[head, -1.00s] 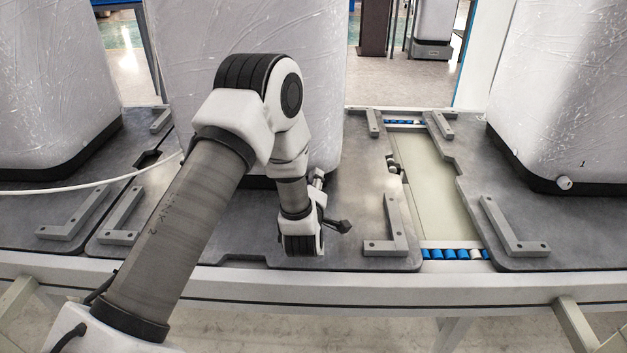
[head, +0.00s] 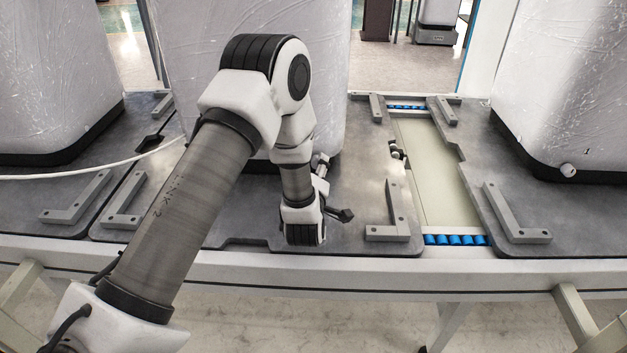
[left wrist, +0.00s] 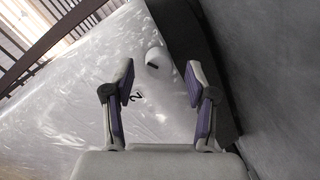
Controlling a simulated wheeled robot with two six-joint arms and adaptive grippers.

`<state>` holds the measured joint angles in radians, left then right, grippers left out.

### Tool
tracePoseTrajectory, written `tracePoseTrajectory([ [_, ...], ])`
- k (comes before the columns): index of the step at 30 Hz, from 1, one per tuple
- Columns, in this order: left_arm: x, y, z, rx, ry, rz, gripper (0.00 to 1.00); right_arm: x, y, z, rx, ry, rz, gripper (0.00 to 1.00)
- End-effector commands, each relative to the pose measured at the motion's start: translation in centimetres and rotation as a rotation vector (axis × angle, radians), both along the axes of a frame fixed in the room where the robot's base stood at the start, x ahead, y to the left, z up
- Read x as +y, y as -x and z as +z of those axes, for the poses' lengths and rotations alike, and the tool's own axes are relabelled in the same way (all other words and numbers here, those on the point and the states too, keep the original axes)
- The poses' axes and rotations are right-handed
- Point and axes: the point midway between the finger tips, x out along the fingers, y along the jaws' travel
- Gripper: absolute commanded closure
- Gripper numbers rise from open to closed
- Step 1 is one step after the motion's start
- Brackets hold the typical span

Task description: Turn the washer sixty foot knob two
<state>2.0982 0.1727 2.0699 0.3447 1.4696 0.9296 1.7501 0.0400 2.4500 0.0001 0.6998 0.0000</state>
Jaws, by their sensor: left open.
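The wrapped white washer (head: 190,60) stands in the middle of the head view, partly behind my left arm. In the left wrist view its wrapped wall (left wrist: 70,100) fills the left side, with a dark base strip along it. A round white knob (left wrist: 157,60) sticks out of the wall beside a printed "2" (left wrist: 136,97). My left gripper (left wrist: 160,72) is open, with one finger on each side of the knob; I cannot tell whether they touch it. In the head view this gripper (head: 321,168) is at the washer's lower right corner, mostly hidden. My right gripper is not in view.
Grey L-shaped brackets (head: 388,232) rise from the plates. A pale gap with blue rollers (head: 455,240) lies right of the middle plate.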

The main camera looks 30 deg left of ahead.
Motion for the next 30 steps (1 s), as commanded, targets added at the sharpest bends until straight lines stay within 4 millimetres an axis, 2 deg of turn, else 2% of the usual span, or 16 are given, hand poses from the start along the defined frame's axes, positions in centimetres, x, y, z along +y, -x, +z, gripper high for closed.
tracePoseTrajectory([
  [9,-3.7,6.8,0.8,0.006,-0.004,-0.004,0.43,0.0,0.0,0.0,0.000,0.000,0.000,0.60],
  [12,-4.5,8.4,1.0,0.006,-0.002,-0.003,0.43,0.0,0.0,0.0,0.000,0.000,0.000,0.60],
  [17,-4.9,9.4,1.2,0.002,-0.001,-0.001,0.43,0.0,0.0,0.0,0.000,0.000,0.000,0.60],
  [30,-4.9,9.4,1.1,0.001,-0.001,0.000,0.43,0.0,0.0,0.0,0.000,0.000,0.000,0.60],
])
